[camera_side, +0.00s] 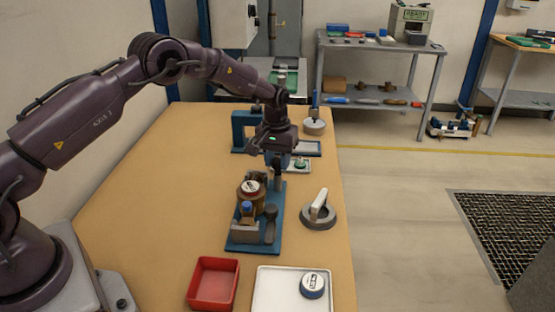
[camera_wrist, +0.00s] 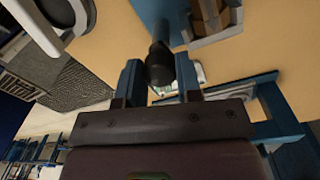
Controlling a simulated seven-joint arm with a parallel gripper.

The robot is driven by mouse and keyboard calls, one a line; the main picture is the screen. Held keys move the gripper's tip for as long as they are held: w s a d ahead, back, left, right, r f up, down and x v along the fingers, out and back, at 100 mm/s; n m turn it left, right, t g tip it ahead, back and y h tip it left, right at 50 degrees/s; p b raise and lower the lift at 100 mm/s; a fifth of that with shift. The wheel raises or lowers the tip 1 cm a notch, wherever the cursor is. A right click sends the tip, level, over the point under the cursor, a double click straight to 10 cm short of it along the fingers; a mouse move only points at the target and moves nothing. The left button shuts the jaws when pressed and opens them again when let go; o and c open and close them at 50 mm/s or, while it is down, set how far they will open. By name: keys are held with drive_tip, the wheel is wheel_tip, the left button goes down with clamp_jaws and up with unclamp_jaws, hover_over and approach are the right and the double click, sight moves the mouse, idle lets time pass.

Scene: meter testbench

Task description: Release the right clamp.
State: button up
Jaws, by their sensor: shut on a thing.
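A blue fixture plate (camera_side: 240,243) stands on the bench and bears a brass-brown round meter (camera_side: 249,198) with a white dial. My gripper (camera_side: 276,157) is above the far end of this fixture, pointing down. In the wrist view its two blue fingers (camera_wrist: 158,76) are on either side of a black knob (camera_wrist: 160,62) on a clamp handle. The fingers are shut on this handle, which stands roughly upright in the side view. A second dark handle (camera_side: 270,224) shows at the fixture's near end. The clamp's contact with the meter is hidden.
A grey round piece with a pale lever (camera_side: 318,208) lies right of the fixture. A red tray (camera_side: 213,283) and a white tray (camera_side: 272,291) holding a round meter (camera_side: 313,285) are in front. A blue arch (camera_side: 240,130) stands behind. The bench's left side is clear.

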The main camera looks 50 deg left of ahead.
sight(276, 160)
drive_tip(key=shift+m, duration=1)
drive_tip(key=o, duration=0.9)
drive_tip(key=shift+o, duration=0.2)
wheel_tip(276, 160, up, 13)
drive_tip(key=shift+a, duration=0.2)
